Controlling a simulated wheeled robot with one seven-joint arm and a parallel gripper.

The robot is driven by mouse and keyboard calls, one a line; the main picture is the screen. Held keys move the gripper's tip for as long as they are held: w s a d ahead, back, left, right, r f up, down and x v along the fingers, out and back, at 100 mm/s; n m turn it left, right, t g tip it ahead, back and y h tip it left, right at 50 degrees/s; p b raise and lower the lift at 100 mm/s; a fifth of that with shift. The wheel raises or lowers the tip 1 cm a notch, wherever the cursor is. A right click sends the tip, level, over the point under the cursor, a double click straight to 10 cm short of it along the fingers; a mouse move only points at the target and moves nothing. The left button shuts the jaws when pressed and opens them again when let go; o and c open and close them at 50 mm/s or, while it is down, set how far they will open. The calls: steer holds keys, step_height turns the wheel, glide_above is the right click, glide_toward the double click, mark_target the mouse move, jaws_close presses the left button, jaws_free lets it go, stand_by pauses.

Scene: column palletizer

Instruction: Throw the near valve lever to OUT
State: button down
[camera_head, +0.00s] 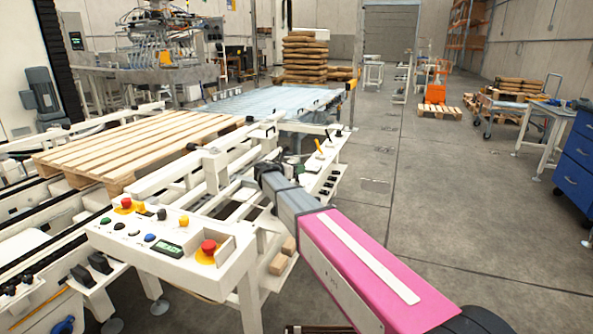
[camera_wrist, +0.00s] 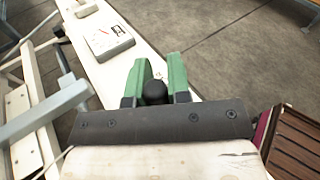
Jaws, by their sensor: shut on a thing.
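The near valve lever shows in the wrist view as a round black knob (camera_wrist: 155,93). My gripper (camera_wrist: 158,76) has its two green fingers on either side of this knob and is shut on it. The lever's shaft and pivot are hidden below the knob and by the fingers. The knob sits over a long white panel (camera_wrist: 132,62). In the head view my pink and grey arm reaches up and left to the white machine frame, and its end hides the lever. No OUT marking can be read.
A grey plate (camera_wrist: 108,41) with a small red mark lies farther along the white panel. A control box (camera_head: 165,240) with red stop buttons stands left of my arm. A wooden pallet (camera_head: 140,150) lies on the conveyor behind. The floor (camera_head: 440,200) to the right is clear.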

steer(key=shift+s+d+f+m+y, duration=0.1)
steer(key=shift+s+d+m+y, duration=0.1)
steer(key=shift+d+m+y, duration=0.35)
steer(key=shift+s+d+m+y, duration=0.2)
steer(key=shift+d+m+y, duration=0.2)
steer(key=shift+m, duration=0.25)
steer(key=shift+s+d+f+m+y, duration=0.1)
steer(key=shift+d+f+m+y, duration=0.2)
steer(key=shift+m+y, duration=0.25)
steer(key=shift+s+d+f+m+y, duration=0.15)
steer(key=shift+d+m+y, duration=0.2)
steer(key=shift+y, duration=0.25)
steer(key=c, duration=1.1)
jaws_free()
steer(key=v, duration=1)
steer(key=shift+s+a+r, duration=0.15)
steer(key=shift+a+r, duration=0.1)
steer(key=shift+r, duration=0.05)
